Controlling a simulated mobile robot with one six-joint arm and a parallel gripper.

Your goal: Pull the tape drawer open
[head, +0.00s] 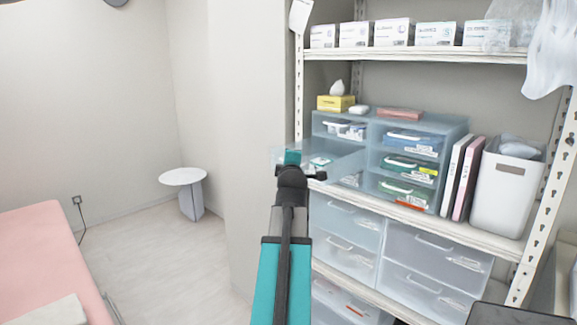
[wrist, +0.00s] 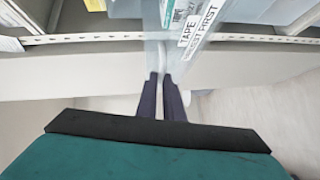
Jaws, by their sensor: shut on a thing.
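The tape drawer (head: 343,150) is a clear bluish drawer of the small plastic drawer unit (head: 456,126) on the shelf. It stands out well beyond the unit's front, with small items inside. In the wrist view the drawer front (wrist: 204,33) carries a label reading TAPE. My gripper (wrist: 163,78) is shut with its two dark fingers on the drawer's clear handle. In the head view my gripper (head: 291,159) is at the drawer's outer end, and my arm hides the fingertips and the handle.
Other small drawers hold packets. Larger clear drawers (head: 345,223) stand below the shelf edge (head: 480,236). Binders (head: 460,178) and a white bin (head: 504,190) stand to the right. A round white table (head: 182,176) and a pink bed (head: 45,245) are left, with clear floor between.

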